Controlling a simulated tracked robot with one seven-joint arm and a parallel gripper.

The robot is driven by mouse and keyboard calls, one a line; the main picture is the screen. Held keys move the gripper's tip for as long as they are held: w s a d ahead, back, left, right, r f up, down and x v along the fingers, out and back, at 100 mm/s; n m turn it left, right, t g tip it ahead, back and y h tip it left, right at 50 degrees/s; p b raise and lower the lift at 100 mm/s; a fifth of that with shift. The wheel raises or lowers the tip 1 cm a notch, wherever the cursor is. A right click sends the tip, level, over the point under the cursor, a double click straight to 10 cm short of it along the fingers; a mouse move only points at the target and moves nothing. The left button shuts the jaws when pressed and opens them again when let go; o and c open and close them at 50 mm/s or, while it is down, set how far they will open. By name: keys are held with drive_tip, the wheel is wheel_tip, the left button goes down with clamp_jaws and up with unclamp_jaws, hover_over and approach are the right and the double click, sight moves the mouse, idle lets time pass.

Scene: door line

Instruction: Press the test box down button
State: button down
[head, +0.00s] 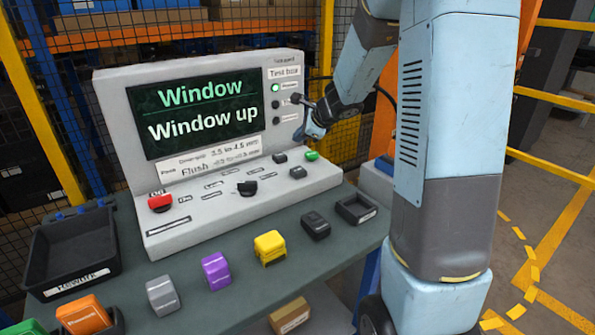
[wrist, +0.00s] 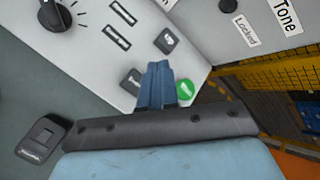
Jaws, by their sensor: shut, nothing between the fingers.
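The grey test box (head: 215,205) stands on the bench with a sloped control panel. Its screen (head: 205,112) reads "Window" and "Window up". Two dark buttons sit at the panel's right end: a rear one (head: 279,157) and a front one (head: 298,172). They also show in the wrist view, the rear one (wrist: 166,40) and the front one (wrist: 130,80). I cannot read which is down. A green button (head: 312,155) is beside them. My gripper (head: 301,135) is shut and empty near the box's right side. In the wrist view its blue fingertips (wrist: 157,66) appear between the front and green buttons; contact cannot be told.
A red button (head: 160,202) and black knob (head: 247,188) are on the panel. Purple (head: 216,270), yellow (head: 270,247), grey and black blocks stand along the bench front. Black trays (head: 75,250) sit at both sides. Yellow-framed mesh fencing stands behind.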

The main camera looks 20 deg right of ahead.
sight(300, 171)
drive_tip(key=shift+f, duration=4.2)
